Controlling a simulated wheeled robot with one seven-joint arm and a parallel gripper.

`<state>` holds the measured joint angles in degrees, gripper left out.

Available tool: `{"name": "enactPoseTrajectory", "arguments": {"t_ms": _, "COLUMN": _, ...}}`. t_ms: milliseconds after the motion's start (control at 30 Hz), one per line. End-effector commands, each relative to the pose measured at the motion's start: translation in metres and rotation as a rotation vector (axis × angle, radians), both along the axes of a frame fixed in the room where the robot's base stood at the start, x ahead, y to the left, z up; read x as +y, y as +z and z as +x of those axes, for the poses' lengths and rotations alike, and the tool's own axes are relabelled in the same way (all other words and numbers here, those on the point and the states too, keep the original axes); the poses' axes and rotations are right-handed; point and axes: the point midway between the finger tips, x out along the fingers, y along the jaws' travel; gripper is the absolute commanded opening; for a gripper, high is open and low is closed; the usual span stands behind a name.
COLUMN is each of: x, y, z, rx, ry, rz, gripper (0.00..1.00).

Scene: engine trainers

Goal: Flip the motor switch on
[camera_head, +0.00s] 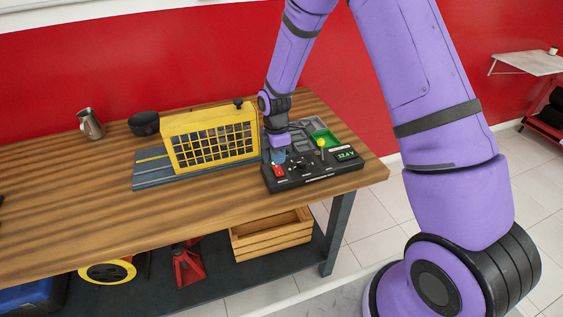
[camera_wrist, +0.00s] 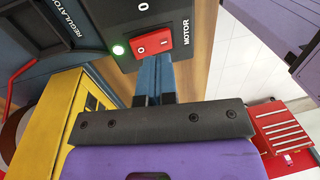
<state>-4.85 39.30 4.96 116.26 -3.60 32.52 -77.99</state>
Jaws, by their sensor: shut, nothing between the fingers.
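The motor switch is a red rocker (camera_wrist: 152,43) in a black frame, marked "O" and labelled MOTOR, in the wrist view. A green light (camera_wrist: 118,49) glows beside it. In the head view the red switch (camera_head: 279,171) sits at the left front of the black control panel (camera_head: 300,182). My gripper (camera_wrist: 157,62) is shut and empty; its blue fingertips are at the edge of the red rocker. I cannot tell whether they touch it. In the head view my gripper (camera_head: 278,157) points down over the panel's left side, just behind the switch.
A yellow mesh guard (camera_head: 213,140) stands close left of the panel. A metal jug (camera_head: 91,124) and a dark pot (camera_head: 144,123) stand at the back of the wooden bench (camera_head: 80,205).

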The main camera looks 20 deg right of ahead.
Motion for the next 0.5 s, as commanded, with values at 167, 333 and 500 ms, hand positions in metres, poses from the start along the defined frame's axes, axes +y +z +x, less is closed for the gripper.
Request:
{"name": "enactPoseTrajectory", "arguments": {"t_ms": 167, "x": 0.005, "y": 0.038, "z": -0.003, "rx": -0.004, "ry": -0.001, "rz": 0.001, "gripper": 0.00}}
{"name": "enactPoseTrajectory", "arguments": {"t_ms": 333, "x": 0.005, "y": 0.072, "z": -0.008, "rx": -0.004, "ry": -0.001, "rz": 0.001, "gripper": 0.00}}
{"name": "enactPoseTrajectory", "arguments": {"t_ms": 500, "x": 0.005, "y": 0.096, "z": -0.012, "rx": -0.002, "ry": -0.001, "rz": 0.000, "gripper": 0.00}}
